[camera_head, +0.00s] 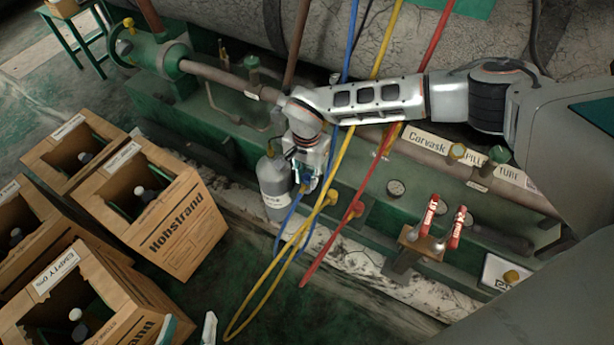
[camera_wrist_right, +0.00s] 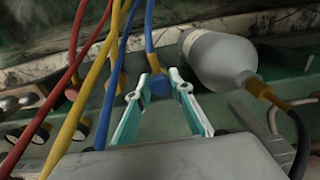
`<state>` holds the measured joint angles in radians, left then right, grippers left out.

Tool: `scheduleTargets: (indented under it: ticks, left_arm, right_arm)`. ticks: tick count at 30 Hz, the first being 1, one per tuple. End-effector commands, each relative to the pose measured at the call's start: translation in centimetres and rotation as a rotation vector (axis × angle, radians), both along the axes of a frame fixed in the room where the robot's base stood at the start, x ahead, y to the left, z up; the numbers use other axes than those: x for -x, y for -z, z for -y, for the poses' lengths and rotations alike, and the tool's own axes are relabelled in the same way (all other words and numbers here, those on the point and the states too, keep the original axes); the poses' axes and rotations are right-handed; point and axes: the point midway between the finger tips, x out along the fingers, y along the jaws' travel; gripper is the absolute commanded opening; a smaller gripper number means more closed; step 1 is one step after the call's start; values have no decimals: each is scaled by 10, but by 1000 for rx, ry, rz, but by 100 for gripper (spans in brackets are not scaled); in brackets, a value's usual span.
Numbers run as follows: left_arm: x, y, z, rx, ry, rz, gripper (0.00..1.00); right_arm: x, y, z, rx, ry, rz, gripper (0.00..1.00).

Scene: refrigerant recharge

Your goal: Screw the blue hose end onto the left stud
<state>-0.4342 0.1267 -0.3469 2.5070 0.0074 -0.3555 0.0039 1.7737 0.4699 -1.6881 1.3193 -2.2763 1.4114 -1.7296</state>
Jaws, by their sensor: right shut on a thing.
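My right gripper (camera_head: 306,188) is low at the green machine, beside a grey cylinder. In the right wrist view its teal fingers (camera_wrist_right: 162,88) are shut on the blue hose end (camera_wrist_right: 160,86), which has a brass collar above it. The blue hose (camera_wrist_right: 150,28) runs up from it. In the head view blue also shows at the fingertips. The left stud cannot be made out; the gripper and hose end cover that spot. My left gripper (camera_head: 190,330) shows only its two fingertips at the bottom edge, apart and empty, near a cardboard box.
The grey cylinder (camera_head: 273,182) stands close left of the right gripper. A yellow fitting (camera_head: 330,197) and a red fitting (camera_head: 355,210) sit to its right, with yellow (camera_head: 300,240) and red (camera_head: 330,250) hoses hanging nearby. Red-handled valves (camera_head: 428,215) are farther right. Cardboard boxes (camera_head: 185,240) fill the left.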

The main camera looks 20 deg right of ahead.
Motion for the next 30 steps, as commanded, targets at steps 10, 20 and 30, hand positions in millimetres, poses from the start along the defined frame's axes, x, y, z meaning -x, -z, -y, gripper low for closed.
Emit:
scheduleTargets:
  ticks: [10, 20, 30]
  left_arm:
    - [-1, -1, 0, 0, 1, 3, 40]
    - [-3, -7, 0, 0, 1, 15, 40]
    - [-1, -6, 0, 0, 2, 10, 40]
  right_arm:
    - [0, 0, 0, 0, 0, 0, 1]
    - [-1, -1, 0, 0, 0, 1, 1]
    - [0, 0, 0, 1, 0, -1, 1]
